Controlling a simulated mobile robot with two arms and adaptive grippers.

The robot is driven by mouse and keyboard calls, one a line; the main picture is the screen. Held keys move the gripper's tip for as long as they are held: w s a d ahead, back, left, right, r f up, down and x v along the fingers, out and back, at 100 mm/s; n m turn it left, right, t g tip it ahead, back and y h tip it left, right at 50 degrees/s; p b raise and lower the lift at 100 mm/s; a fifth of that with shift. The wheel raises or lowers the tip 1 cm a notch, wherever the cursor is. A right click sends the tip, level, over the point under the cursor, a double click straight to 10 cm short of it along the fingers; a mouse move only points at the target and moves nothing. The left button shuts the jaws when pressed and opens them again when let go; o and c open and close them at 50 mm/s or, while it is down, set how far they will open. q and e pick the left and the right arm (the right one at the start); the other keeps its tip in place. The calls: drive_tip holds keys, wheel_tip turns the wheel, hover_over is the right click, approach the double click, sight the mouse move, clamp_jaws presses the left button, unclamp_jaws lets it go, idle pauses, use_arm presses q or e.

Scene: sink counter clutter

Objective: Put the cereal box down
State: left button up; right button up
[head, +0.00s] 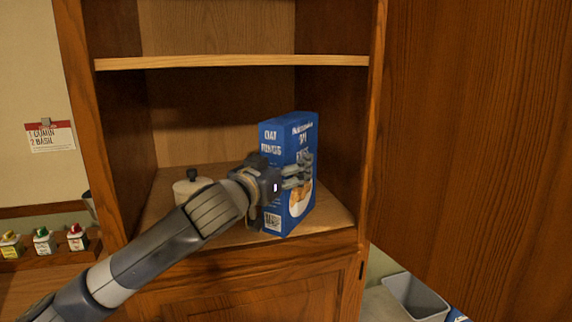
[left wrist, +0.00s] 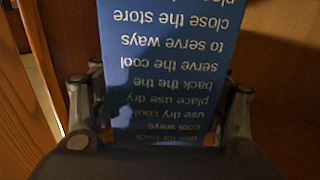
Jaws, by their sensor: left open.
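The blue cereal box (head: 288,205) stands upright on the lower cabinet shelf (head: 235,232), toward its right side. My left gripper (head: 298,172) reaches in from the left with its fingers at the box's front face and side. In the left wrist view the box's printed side (left wrist: 170,75) fills the middle, upside down, between the two fingers of my left gripper (left wrist: 160,115). The fingers are open, one on each side of the box. Whether they touch it I cannot tell. My right gripper is not in view.
A cream lidded pot (head: 190,188) stands on the same shelf, left of the box and behind my arm. An upper shelf (head: 235,62) spans the cabinet above. A large open wooden door (head: 475,140) is at the right. A grey bin (head: 416,296) sits below it.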

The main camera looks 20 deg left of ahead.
use_arm(q)
drive_tip(key=s+a+b, duration=0.2)
drive_tip(key=s, duration=1)
drive_tip(key=shift+r+b, duration=0.2)
drive_tip(key=shift+b, duration=0.2)
drive_tip(key=shift+a, duration=0.1)
